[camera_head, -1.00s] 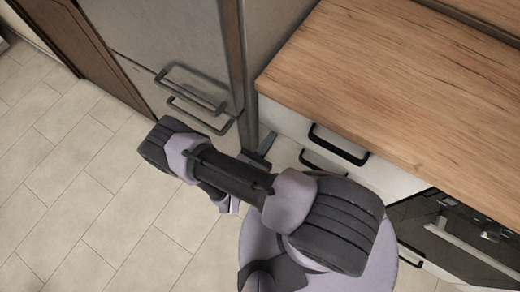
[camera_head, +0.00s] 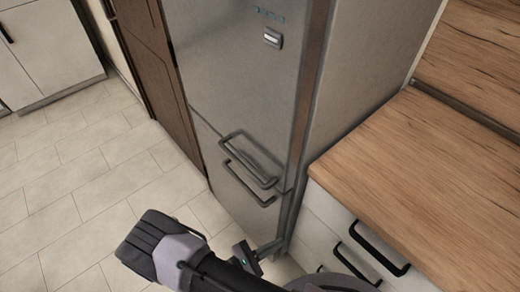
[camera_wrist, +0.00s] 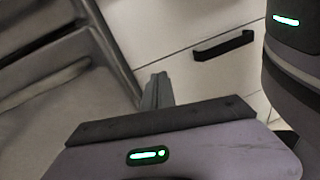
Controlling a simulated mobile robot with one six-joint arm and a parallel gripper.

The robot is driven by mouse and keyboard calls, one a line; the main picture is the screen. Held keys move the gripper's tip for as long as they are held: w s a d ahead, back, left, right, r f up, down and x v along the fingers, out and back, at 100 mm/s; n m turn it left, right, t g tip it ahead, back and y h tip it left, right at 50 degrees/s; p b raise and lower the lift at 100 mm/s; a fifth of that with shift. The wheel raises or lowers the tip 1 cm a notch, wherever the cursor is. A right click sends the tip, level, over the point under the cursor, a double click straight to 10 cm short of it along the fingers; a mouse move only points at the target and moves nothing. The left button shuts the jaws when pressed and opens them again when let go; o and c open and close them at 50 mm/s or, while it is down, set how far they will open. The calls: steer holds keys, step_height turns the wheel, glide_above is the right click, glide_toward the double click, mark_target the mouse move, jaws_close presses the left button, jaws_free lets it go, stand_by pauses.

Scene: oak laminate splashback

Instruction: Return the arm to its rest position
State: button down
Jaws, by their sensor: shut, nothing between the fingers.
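My gripper (camera_head: 274,246) shows low in the head view, partly behind my dark and lavender arm, in front of the foot of the steel fridge. Its small body carries a green light. In the wrist view its narrow grey fingers (camera_wrist: 156,91) are together beyond a dark-edged lavender housing, with nothing between them. My arm is folded, with its elbow low and left of the gripper. The rest of the arm runs out of the bottom of the head view.
The steel fridge (camera_head: 235,85) with two dark bar handles (camera_head: 250,175) stands close behind my arm. White drawers (camera_head: 325,235) under a wooden worktop (camera_head: 425,185) stand to the right. Tiled floor (camera_head: 75,205) is clear to the left. A white cabinet (camera_head: 50,50) stands far left.

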steer(key=s+d+r+m+g+y, duration=0.1)
steer(key=s+r+m+y, duration=0.1)
steer(key=r+m+y, duration=0.6)
steer(key=s+d+r+m+g+y, duration=0.1)
steer(key=r+m+y, duration=0.8)
steer(key=r+m, duration=0.9)
step_height(320, 180, up, 13)
steer(key=shift+s+d+f, duration=0.15)
steer(key=shift+s+d, duration=0.3)
steer(key=shift+d, duration=0.15)
